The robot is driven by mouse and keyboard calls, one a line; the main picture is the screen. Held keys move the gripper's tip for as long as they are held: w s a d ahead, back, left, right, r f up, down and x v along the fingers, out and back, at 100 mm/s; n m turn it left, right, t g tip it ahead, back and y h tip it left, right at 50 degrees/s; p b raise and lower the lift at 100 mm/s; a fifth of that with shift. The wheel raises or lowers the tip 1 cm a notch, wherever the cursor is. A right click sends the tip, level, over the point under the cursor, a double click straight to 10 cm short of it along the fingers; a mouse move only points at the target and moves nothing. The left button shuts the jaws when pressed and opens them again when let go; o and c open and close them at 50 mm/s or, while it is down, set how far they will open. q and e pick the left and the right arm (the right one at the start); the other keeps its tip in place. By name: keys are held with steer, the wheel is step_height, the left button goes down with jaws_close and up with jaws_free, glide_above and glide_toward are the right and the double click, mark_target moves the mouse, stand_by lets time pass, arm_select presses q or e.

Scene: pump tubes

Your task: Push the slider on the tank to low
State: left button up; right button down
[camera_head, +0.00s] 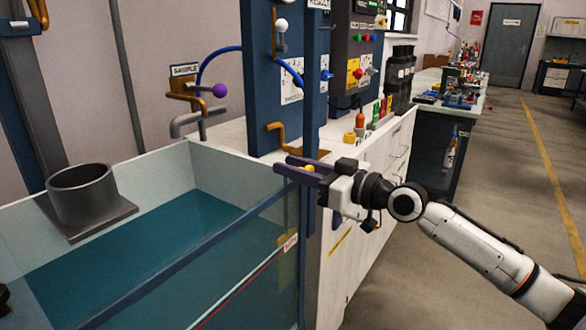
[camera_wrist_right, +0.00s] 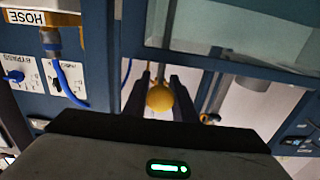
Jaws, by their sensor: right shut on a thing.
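The glass tank (camera_head: 150,235) holds teal water and fills the lower left of the head view. A red line and a small white tag (camera_head: 290,243) show on its front side. My right gripper (camera_head: 283,165) is at the tank's right corner, beside a blue upright post (camera_head: 308,215). It is shut on a round yellow knob (camera_head: 308,168). The right wrist view shows the knob (camera_wrist_right: 160,97) between the two dark fingers. I cannot tell for sure whether this knob is the tank's slider; the fingers partly hide it. My left gripper is not in view.
A blue panel (camera_head: 262,90) with an orange tap handle (camera_head: 280,133) and blue hose stands behind the gripper. A grey cylindrical holder (camera_head: 82,195) sits at the tank's left. A white counter (camera_head: 385,160) runs back on the right. The floor at right is clear.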

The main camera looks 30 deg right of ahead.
steer(key=c, duration=1.5)
jaws_free()
steer(key=shift+f, duration=0.45)
steer(key=shift+c, duration=0.2)
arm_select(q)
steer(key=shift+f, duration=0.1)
arm_select(e)
steer(key=shift+r, duration=0.15)
steer(key=shift+s+d, duration=0.25)
steer(key=shift+s, duration=0.25)
arm_select(q)
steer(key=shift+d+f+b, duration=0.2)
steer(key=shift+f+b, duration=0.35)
steer(key=shift+b, duration=0.8)
arm_select(e)
steer(key=shift+v, duration=4.6)
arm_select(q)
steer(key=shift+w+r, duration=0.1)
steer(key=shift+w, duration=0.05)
